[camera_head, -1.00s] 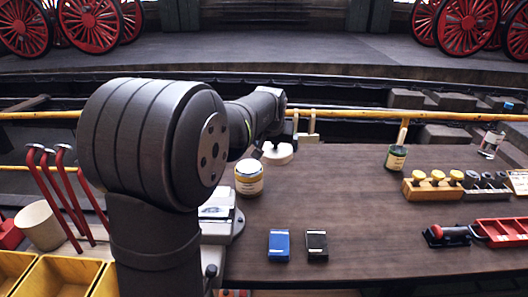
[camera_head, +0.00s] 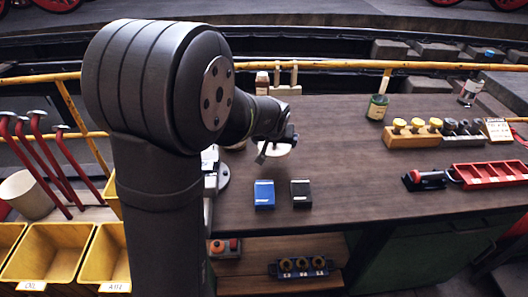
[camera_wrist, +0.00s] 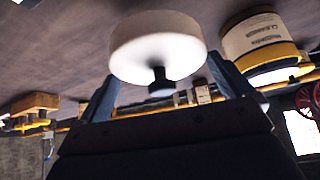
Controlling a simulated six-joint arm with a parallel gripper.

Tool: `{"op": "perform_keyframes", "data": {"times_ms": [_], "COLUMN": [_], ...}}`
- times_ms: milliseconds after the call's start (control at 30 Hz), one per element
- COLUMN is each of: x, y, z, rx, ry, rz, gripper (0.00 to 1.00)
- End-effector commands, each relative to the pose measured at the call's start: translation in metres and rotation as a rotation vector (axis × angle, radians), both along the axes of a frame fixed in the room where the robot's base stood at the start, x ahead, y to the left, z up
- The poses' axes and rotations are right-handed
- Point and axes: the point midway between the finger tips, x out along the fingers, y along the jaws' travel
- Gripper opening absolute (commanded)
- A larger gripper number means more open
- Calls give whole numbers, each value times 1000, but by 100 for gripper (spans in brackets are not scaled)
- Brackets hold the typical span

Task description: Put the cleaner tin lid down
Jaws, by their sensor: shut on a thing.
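The cleaner tin lid is a round white disc with a black knob; it fills the upper middle of the wrist view (camera_wrist: 157,42). In the head view the lid (camera_head: 276,151) shows at the end of my arm, over the left part of the bench. My gripper (camera_head: 273,141) is shut on it, with one finger on either side of the lid in the wrist view (camera_wrist: 165,88). Whether the lid touches the bench I cannot tell. The cleaner tin, with a cream label and yellow band, is beside the lid in the wrist view (camera_wrist: 258,42); my arm mostly hides it in the head view.
A blue block (camera_head: 264,194) and a black block (camera_head: 301,194) lie in front of the lid. The middle of the bench (camera_head: 345,160) is clear.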

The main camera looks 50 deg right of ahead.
Motion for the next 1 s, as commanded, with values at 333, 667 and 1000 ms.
{"op": "perform_keyframes", "data": {"times_ms": [333, 667, 1000], "x": [44, 44, 44], "y": [-1, -1, -1], "z": [-27, -65, -69], "rx": [-1, 1, -1], "ry": [-1, 0, 1], "rz": [-1, -2, -2], "gripper": [73, 73, 73]}}
